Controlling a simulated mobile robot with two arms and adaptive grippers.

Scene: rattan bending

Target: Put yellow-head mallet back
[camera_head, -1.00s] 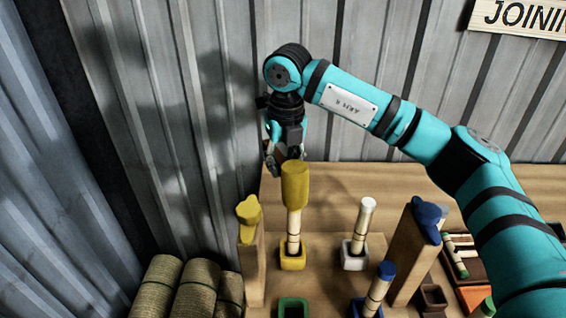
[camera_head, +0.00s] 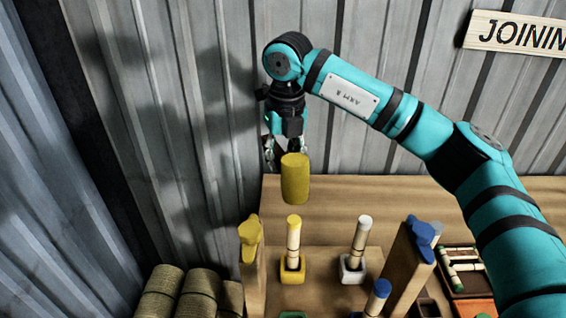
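The yellow-head mallet (camera_head: 295,179) shows as a yellow cylinder hanging just below my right gripper (camera_head: 284,147), clear of the pieces in front. The gripper appears shut on it; the handle and the exact grip are hidden. Below in the picture, a pale stick with a yellow top (camera_head: 293,237) stands in a yellow square holder (camera_head: 292,273), apart from the mallet head. A wooden post with a yellow hook-shaped top (camera_head: 250,238) stands to its left. My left gripper is not in view.
A white-topped stick (camera_head: 359,238) stands in a white holder, and a blue-topped stick (camera_head: 378,296) is nearer. A post with a blue top (camera_head: 421,240) stands to the right, beside a tray (camera_head: 462,291). Rattan rolls (camera_head: 163,293) lie lower left. A corrugated wall rises close behind.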

